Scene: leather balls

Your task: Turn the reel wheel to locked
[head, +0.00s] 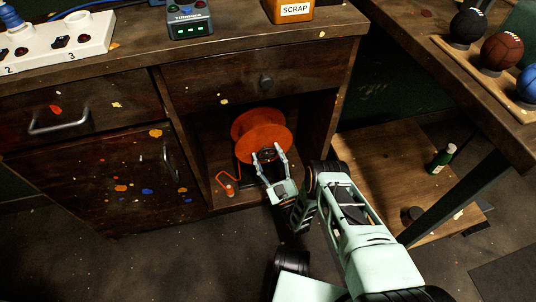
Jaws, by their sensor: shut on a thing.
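An orange reel wheel (258,128) stands in the open lower bay of the wooden workbench. An orange cord or crank (227,187) shows at its lower left, near the bay floor. My gripper (267,152) is at the front of the reel, below its middle. Its two fingers are closed on a small dark part at the reel's hub, which they partly hide. Whether the reel is at a locked position cannot be told from here.
A drawer with a dark knob (266,81) is directly above the bay. A cabinet door (120,185) is to the left. A green bottle (440,158) stands on a low wooden shelf (385,175) at right. Balls (501,50) sit on the right-hand table.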

